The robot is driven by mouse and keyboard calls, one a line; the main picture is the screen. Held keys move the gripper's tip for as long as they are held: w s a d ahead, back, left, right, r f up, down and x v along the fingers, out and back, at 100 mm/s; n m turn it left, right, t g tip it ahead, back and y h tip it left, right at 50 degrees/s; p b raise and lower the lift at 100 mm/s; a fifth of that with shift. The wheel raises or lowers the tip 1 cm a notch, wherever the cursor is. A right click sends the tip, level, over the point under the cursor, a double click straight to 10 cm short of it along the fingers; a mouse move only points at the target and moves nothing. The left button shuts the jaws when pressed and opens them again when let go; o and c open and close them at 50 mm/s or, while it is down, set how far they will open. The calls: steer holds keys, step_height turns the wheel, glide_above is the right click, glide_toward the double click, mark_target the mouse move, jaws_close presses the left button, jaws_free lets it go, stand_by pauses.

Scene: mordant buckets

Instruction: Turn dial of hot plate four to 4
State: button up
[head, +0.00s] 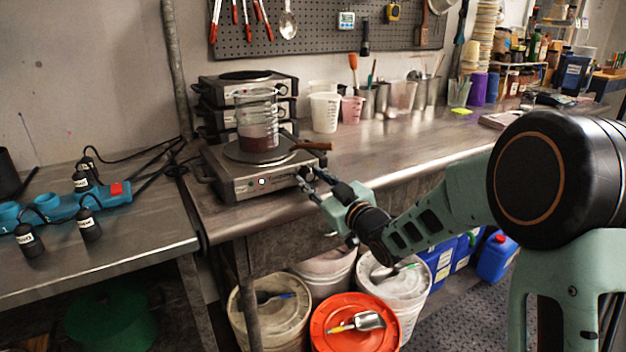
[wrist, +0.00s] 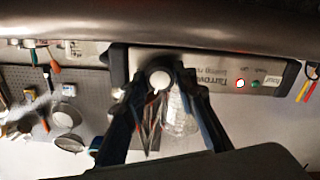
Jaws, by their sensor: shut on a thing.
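The hot plate (head: 240,184) is a grey steel unit with a round plate on top, on the front of the metal bench. Its front panel (wrist: 225,72) appears upside down in the wrist view, with "four" lettered near one end. The dial (wrist: 159,78) has a pale round face on that panel. My gripper (head: 307,181) is at the right end of the panel, and its dark fingers (wrist: 161,88) are shut on the dial from either side. The fingers hide the dial in the head view. I cannot read its setting.
A glass beaker (head: 257,133) with dark red liquid stands on the hot plate. A brown handle-like item (head: 311,146) juts out above my gripper. More hot plates (head: 214,92) are stacked behind. Lidded buckets (head: 357,327) stand below the bench.

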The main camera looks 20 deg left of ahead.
steer(key=m+p, duration=0.1)
steer(key=m, duration=0.3)
steer(key=shift+m, duration=0.3)
steer(key=shift+m+p, duration=0.55)
steer(key=shift+m, duration=0.95)
steer(key=o, duration=1.2)
steer(key=shift+c, duration=0.2)
steer(key=v, duration=1.2)
